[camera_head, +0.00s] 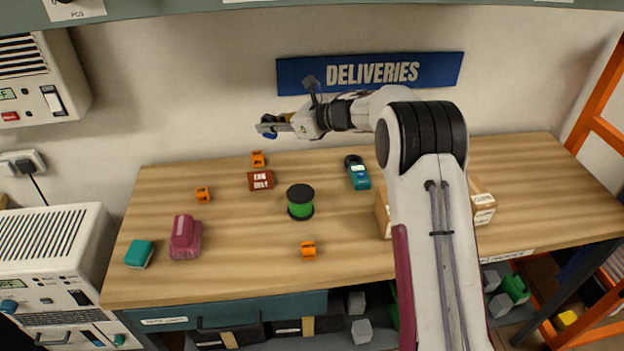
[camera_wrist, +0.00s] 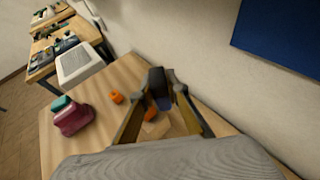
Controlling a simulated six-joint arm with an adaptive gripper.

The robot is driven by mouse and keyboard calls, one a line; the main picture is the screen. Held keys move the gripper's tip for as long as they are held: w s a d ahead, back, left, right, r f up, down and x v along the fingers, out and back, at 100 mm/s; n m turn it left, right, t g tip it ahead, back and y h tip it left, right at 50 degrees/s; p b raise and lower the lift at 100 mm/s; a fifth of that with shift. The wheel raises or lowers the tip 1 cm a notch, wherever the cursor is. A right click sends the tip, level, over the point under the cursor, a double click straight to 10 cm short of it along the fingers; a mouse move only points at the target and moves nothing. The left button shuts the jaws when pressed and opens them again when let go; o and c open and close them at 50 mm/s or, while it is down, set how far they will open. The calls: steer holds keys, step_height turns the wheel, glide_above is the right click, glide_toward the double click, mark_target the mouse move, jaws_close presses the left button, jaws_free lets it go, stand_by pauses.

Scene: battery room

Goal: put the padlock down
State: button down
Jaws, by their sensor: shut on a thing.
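My gripper (camera_head: 272,126) is shut on the padlock, high above the back of the wooden table (camera_head: 340,225), left of the DELIVERIES sign. The padlock (camera_wrist: 158,86) looks dark with a blue part. In the wrist view it sits between the fingertips of my gripper (camera_wrist: 160,92). Only a little blue of it shows in the camera_head view, and its shackle cannot be made out. It is clear of the tabletop.
On the table stand a green spool (camera_head: 300,202), a teal meter (camera_head: 357,172), a small brown sign (camera_head: 260,180), a maroon object (camera_head: 185,237), a teal block (camera_head: 139,254) and several orange pieces (camera_head: 308,249). Cardboard boxes (camera_head: 483,208) are partly behind my arm. The far right tabletop is clear.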

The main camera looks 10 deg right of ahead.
steer(key=s+d+f+m+t+h, duration=0.1)
steer(key=s+d+f+m+t, duration=0.1)
steer(key=d, duration=0.9)
steer(key=shift+s+f, duration=0.5)
steer(key=shift+f, duration=0.25)
steer(key=shift+a+f, duration=0.1)
steer(key=shift+f, duration=3.05)
steer(key=shift+f, duration=1.85)
steer(key=shift+f, duration=0.15)
steer(key=c, duration=2)
jaws_free()
steer(key=shift+h, duration=0.3)
